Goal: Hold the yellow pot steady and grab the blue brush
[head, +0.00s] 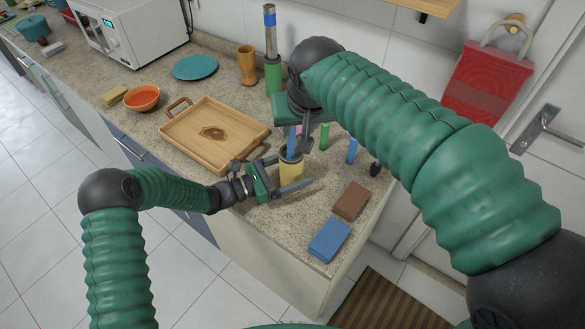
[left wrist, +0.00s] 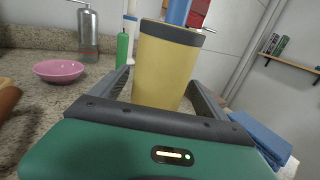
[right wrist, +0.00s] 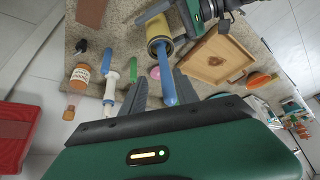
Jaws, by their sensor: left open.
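The yellow pot (head: 291,172) stands upright on the counter near its front corner. The blue brush (head: 291,141) stands in it, its handle rising above the rim. My left gripper (head: 288,176) is open, with a finger on each side of the pot; the left wrist view shows the pot (left wrist: 166,75) between the fingers, with contact unclear. My right gripper (head: 301,137) points down above the pot. In the right wrist view its fingers (right wrist: 158,85) are apart, and the brush handle (right wrist: 166,75) lies between them. The brush's lower end is hidden in the pot.
A wooden tray (head: 194,128) lies left of the pot. A pink bowl (left wrist: 59,70) sits nearby.

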